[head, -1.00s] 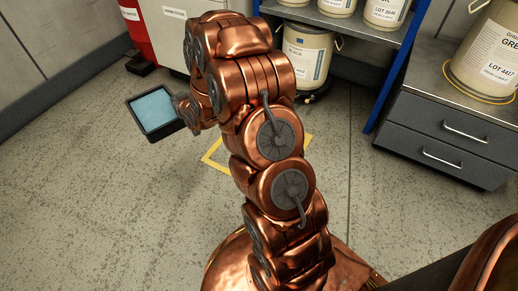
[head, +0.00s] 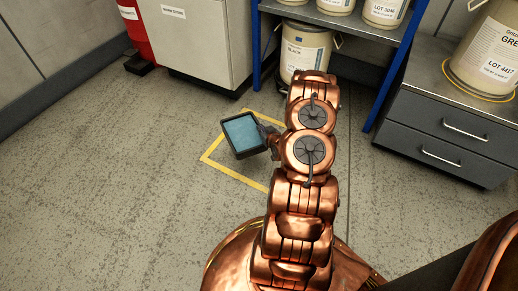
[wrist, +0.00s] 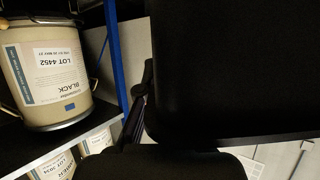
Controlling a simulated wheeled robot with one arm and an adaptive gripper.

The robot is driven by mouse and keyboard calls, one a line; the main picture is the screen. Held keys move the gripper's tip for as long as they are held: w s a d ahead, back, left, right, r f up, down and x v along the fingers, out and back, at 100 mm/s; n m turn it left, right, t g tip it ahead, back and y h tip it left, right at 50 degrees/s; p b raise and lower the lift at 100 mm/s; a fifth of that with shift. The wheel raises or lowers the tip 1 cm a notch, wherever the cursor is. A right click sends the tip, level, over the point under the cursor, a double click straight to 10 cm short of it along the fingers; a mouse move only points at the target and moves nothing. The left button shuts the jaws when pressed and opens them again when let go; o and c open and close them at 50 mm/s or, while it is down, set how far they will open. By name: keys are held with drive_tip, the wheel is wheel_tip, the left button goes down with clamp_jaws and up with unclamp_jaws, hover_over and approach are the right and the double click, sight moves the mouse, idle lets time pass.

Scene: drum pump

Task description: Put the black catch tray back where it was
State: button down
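The black catch tray (head: 252,154) has a light blue inside face and is held off the floor, left of my arm in the head view. My gripper (head: 270,138) is shut on its right edge; the arm partly hides the fingers. In the wrist view the tray (wrist: 240,65) is a large dark shape filling the upper right, and the grip itself is too dark to make out. A yellow outlined square (head: 217,165) is marked on the floor. The tray overlaps its upper part in the head view; its right side is hidden by my arm.
A blue-framed rack (head: 257,45) holding several cream pails stands behind; the BLACK pail (head: 303,52) is at its bottom. A grey drawer cabinet (head: 445,130) is at right. The left floor is clear.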

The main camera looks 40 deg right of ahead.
drive_tip(key=s+d+f+m+h, duration=0.2)
drive_tip(key=s+d+f, duration=0.2)
drive_tip(key=s+f, duration=0.85)
drive_tip(key=w+d+b, duration=0.2)
drive_tip(key=w, duration=0.2)
drive_tip(key=w+d+b, duration=0.1)
drive_tip(key=w+b, duration=0.1)
drive_tip(key=w, duration=0.2)
drive_tip(key=w+d+b, duration=0.2)
drive_tip(key=w, duration=0.3)
drive_tip(key=shift+d+f, duration=0.15)
drive_tip(key=shift+d, duration=0.2)
wheel_tip(320, 180, down, 4)
drive_tip(key=shift+w+r+b, duration=0.15)
drive_tip(key=shift+b, duration=1)
drive_tip(key=shift+r, duration=0.1)
drive_tip(key=c, duration=1.8)
unclamp_jaws()
drive_tip(key=o, duration=0.5)
